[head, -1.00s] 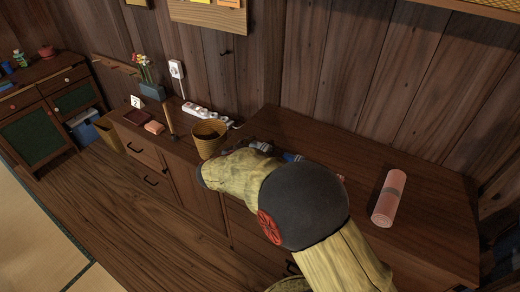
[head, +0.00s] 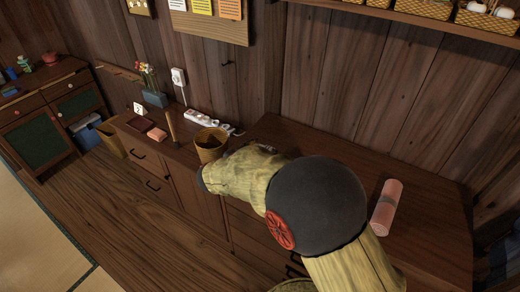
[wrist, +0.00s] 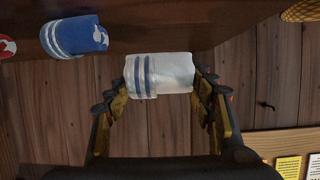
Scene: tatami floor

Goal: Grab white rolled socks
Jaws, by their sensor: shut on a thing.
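The white rolled socks (wrist: 172,74) with blue stripes are between the two fingers of my gripper (wrist: 162,85) in the wrist view. The fingers touch them at both ends, and the socks appear held clear of the dresser top. A blue rolled pair of socks (wrist: 72,38) with white stripes lies on the dresser, to the left of the held pair in the wrist view. In the head view my own arm hides the blue pair and most of the gripper and held socks.
A pink roll (head: 387,208) lies on the right of the dresser top (head: 420,235). A wicker basket (head: 211,147) and a white power strip (head: 203,118) are to the left of the arm. A shelf with baskets (head: 425,8) overhangs the back wall. A red and white item (wrist: 6,46) shows at the wrist view's edge.

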